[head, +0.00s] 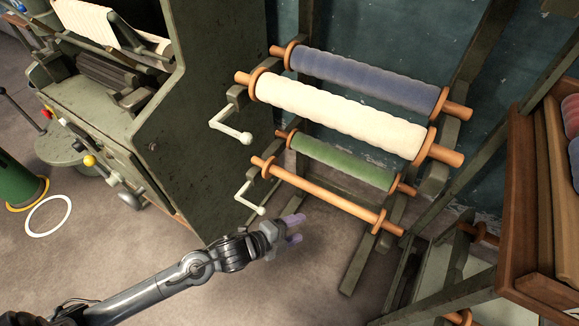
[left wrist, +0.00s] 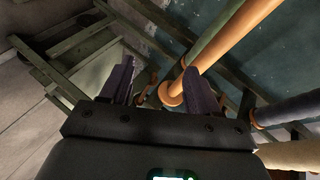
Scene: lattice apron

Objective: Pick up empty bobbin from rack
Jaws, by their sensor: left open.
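The empty bobbin (head: 325,194) is a bare wooden rod with a flange near each end. It lies across the lowest front place of the rack (head: 357,262), below and in front of the green roll. My left gripper (head: 297,229) is open and empty, in front of and below the bobbin, apart from it. In the left wrist view the purple fingers of my left gripper (left wrist: 160,70) are spread. A bare wooden rod, seemingly the empty bobbin (left wrist: 233,32), shows beyond them, with a flange close to the right finger. My right gripper is not in view.
A blue roll (head: 365,80), a cream roll (head: 340,115) and a green roll (head: 342,162) sit on the rack. White crank handles (head: 245,137) stick out at its left. A dark green machine (head: 205,120) stands left; a wooden shelf (head: 520,200) stands right.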

